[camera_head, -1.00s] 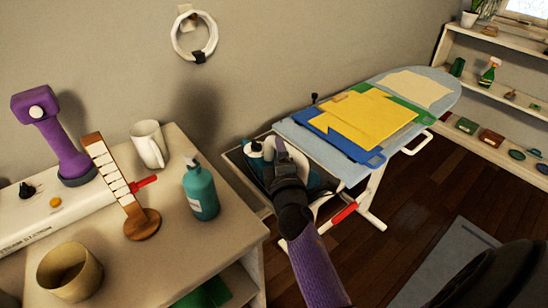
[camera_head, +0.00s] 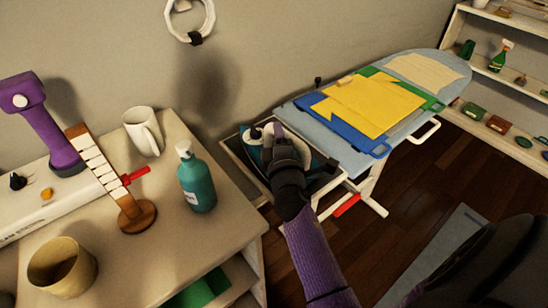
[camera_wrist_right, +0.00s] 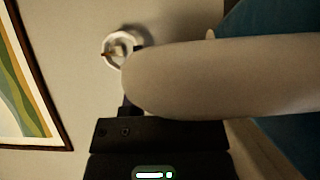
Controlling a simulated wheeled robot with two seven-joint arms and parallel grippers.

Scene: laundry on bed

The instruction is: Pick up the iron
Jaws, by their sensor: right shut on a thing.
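The iron (camera_head: 253,134), white and teal, is at the metal rest on the near end of the ironing board. My right gripper (camera_head: 276,138) is over it and hides much of it. In the right wrist view the pale, rounded handle of the iron (camera_wrist_right: 225,75) fills the space at the jaw, with a teal part at the right edge. My right gripper is shut on this handle. Whether the iron touches the rest is hidden. My left gripper is not in view.
The ironing board (camera_head: 318,142) carries folded yellow, blue and green cloths. The table at left holds a teal bottle (camera_head: 197,183), a white mug (camera_head: 143,132), a wooden stand (camera_head: 137,215) and a tan cup (camera_head: 62,266). A wall stands behind.

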